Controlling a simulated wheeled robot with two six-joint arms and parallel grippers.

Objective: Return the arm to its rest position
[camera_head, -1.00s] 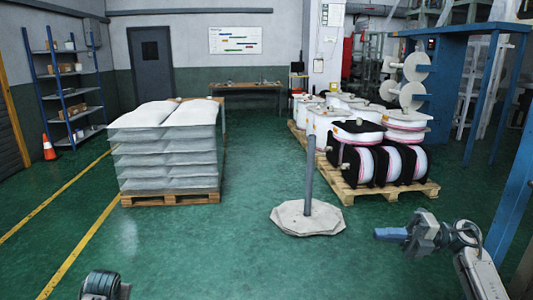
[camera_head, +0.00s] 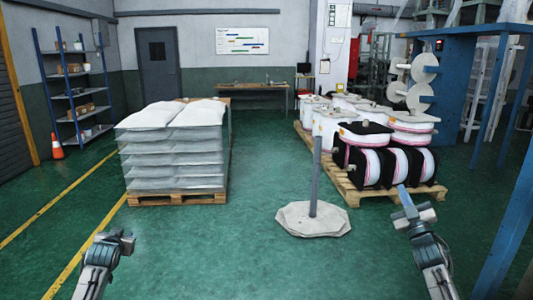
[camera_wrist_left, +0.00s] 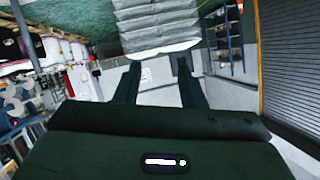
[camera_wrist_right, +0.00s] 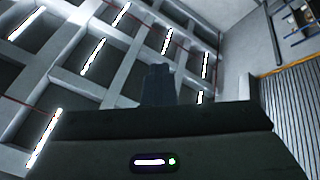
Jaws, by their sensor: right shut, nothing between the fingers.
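My right gripper (camera_head: 405,192) is at the lower right of the head view, pointing up and away over the floor, in front of the pallet of spools. Its fingers are together and empty; they also show closed in the right wrist view (camera_wrist_right: 160,80). My left gripper (camera_head: 126,238) is at the lower left of the head view, seen small and at an angle. In the left wrist view (camera_wrist_left: 157,80) its two fingers stand apart with nothing between them. Neither gripper touches anything in view.
A pallet of stacked wrapped sacks (camera_head: 172,165) stands at left centre. A grey post on a pale base (camera_head: 313,222) stands between my arms. A spool pallet (camera_head: 365,199) is at right, by a blue frame (camera_head: 510,215).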

